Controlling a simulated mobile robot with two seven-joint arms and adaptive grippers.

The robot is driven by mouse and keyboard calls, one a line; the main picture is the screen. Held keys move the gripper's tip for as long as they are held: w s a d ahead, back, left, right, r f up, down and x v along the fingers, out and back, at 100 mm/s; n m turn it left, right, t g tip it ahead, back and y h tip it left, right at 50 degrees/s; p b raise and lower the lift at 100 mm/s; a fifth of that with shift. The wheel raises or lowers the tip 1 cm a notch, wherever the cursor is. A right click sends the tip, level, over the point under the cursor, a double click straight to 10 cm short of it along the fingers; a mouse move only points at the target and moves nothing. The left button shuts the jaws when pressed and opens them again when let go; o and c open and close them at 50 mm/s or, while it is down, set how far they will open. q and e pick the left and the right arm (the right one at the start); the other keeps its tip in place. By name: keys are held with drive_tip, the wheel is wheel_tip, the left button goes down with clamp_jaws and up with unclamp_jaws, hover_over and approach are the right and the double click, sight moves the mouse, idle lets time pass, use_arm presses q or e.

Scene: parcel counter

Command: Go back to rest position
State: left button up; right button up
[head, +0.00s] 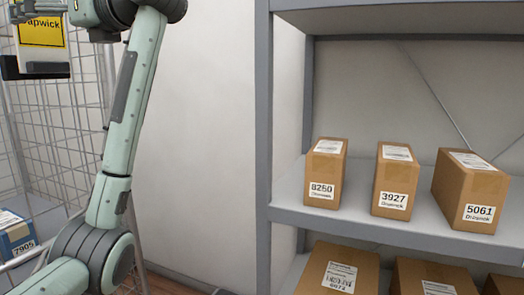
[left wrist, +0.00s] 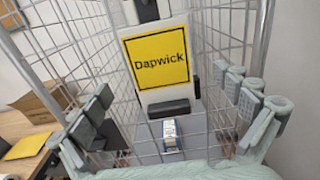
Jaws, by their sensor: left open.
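My left gripper (head: 22,10) is at the top left of the head view, partly cut off by the frame, in front of a wire cage trolley. In the left wrist view my left gripper (left wrist: 175,108) has its fingers spread wide apart, open, with nothing between them. Beyond the fingers is the trolley with a yellow Dapwick sign (left wrist: 161,62); the sign also shows in the head view (head: 42,33). A small blue-and-white parcel (left wrist: 172,134) rests inside the trolley. My right gripper is in neither view.
A grey shelf rack (head: 390,232) holds brown boxes 8250 (head: 325,172), 3927 (head: 394,182) and 5061 (head: 469,190), with more boxes below. Blue parcel 7995 (head: 17,240) lies in the trolley. A brown box (left wrist: 38,105) and yellow envelope (left wrist: 27,146) are on a desk at left.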

sight(40, 22)
use_arm(q)
drive_tip(key=x, duration=0.5)
drive_tip(key=shift+w+a+r, duration=0.1)
drive_tip(key=shift+a+r, duration=0.2)
drive_tip(key=shift+a, duration=0.1)
drive_tip(key=shift+s+d+r+p, duration=0.15)
drive_tip(key=shift+d+r, duration=0.1)
drive_tip(key=shift+d, duration=0.25)
drive_tip(key=shift+s+d+r+p, duration=0.15)
drive_tip(key=shift+d+r, duration=0.1)
drive_tip(key=shift+d, duration=0.2)
drive_tip(key=v, duration=0.9)
drive_tip(key=w+f+m+t+h, duration=0.1)
drive_tip(key=w+f, duration=0.3)
drive_tip(key=f, duration=0.5)
drive_tip(key=w+f+m+t+h, duration=0.1)
drive_tip(key=w+f+m+t, duration=0.1)
drive_tip(key=w+f, duration=0.3)
wheel_tip(40, 22, down, 4)
drive_tip(key=shift+f+t, duration=0.1)
drive_tip(key=shift+t, duration=0.4)
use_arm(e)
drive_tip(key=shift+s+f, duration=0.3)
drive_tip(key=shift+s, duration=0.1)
use_arm(q)
drive_tip(key=shift+w+a, duration=0.1)
drive_tip(key=shift+a, duration=0.05)
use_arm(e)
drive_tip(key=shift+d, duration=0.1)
